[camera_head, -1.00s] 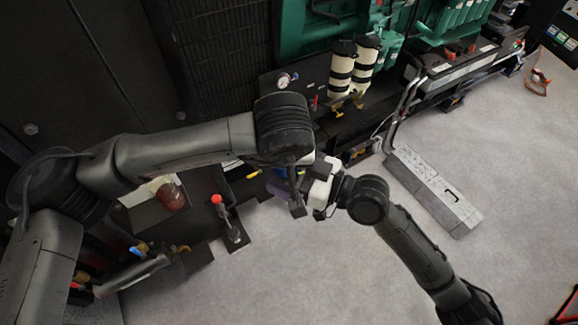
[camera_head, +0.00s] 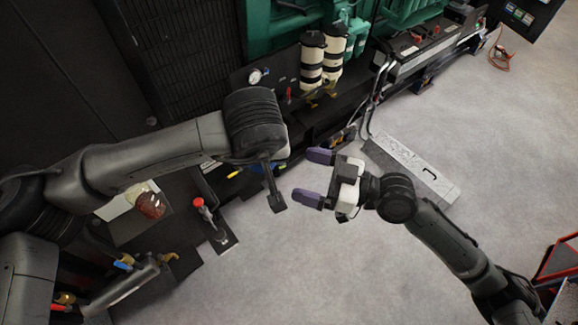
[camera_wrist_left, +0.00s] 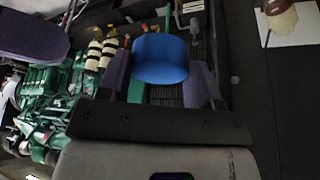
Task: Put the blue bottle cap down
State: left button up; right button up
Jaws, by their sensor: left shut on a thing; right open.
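The blue bottle cap (camera_wrist_left: 160,58) shows in the left wrist view, between the purple fingers of my left gripper (camera_wrist_left: 160,85), which is shut on it. In the head view my left wrist hides most of that gripper, and I cannot make out the cap clearly there. My right gripper (camera_head: 313,177) is open and empty, its purple fingers spread toward the left arm, apart from it. A jar with red-brown contents (camera_head: 151,205) stands at the left in the head view, by a white sheet (camera_head: 118,206); both also show at the upper right of the left wrist view.
A green engine (camera_head: 385,15) and two cream canisters (camera_head: 311,62) stand at the back. A red-knobbed lever (camera_head: 199,203) and pipes with valves (camera_head: 125,285) are at the left. A grey box (camera_head: 412,168) lies on the floor at the right. The front floor is clear.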

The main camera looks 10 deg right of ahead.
jog(key=shift+v, duration=1.55)
